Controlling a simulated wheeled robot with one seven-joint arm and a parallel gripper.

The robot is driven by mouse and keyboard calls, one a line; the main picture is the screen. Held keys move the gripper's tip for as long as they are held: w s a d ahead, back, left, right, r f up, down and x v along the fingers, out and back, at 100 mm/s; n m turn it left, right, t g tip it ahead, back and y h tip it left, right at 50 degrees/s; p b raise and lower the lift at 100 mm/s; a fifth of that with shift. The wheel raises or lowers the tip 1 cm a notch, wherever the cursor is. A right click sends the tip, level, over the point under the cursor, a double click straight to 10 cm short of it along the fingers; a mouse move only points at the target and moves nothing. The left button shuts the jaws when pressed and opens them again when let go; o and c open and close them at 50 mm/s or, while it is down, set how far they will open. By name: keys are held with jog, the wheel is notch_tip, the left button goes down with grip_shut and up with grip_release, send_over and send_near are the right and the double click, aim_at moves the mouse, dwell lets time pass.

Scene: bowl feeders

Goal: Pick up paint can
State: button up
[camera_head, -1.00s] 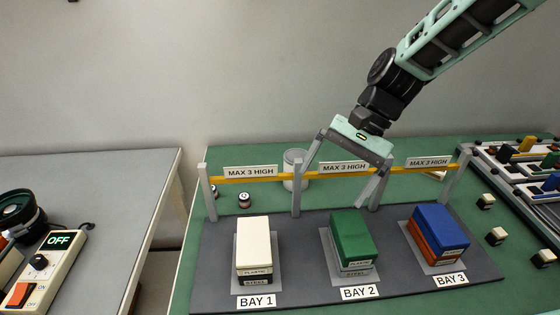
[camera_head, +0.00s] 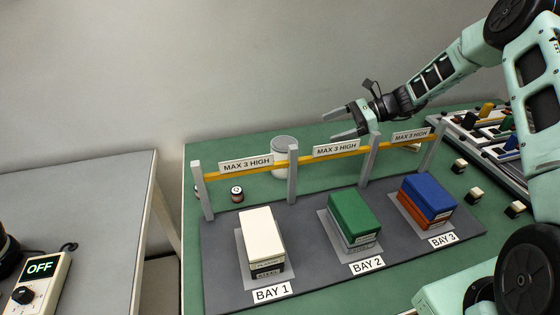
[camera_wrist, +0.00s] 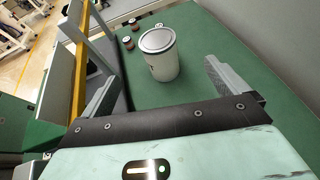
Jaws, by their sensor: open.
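The paint can (camera_head: 283,160) is a white cylinder with a grey lid. It stands upright on the green table behind the yellow rail, partly hidden by the rail and a grey post. In the wrist view the can (camera_wrist: 162,62) stands ahead of my gripper, between the lines of the two fingers. My gripper (camera_head: 342,122) is open and empty. It is right of the can in the head view and points left toward it, above the rail. In the wrist view, a gap separates the fingertips (camera_wrist: 160,78) from the can.
The yellow rail (camera_head: 262,167) on grey posts runs in front of the can. Boxes stand in bays on a dark board (camera_head: 303,220). Two small dark jars (camera_head: 237,193) sit left of the can. Green table right of the can (camera_wrist: 225,75) is clear.

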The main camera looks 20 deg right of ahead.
jog(key=p, duration=0.2)
send_near(288, 143)
jog(key=x, duration=0.5)
jog(key=shift+w, duration=0.2)
jog(key=p+x, duration=0.1)
jog(key=x, duration=0.1)
jog(key=p+x, duration=0.1)
jog(key=x, duration=0.2)
jog(key=shift+s+a+f+p, duration=0.15)
jog(key=shift+a+p, duration=0.2)
jog(key=shift+p, duration=0.05)
jog(key=shift+a+f, duration=0.2)
jog(key=c, duration=1.4)
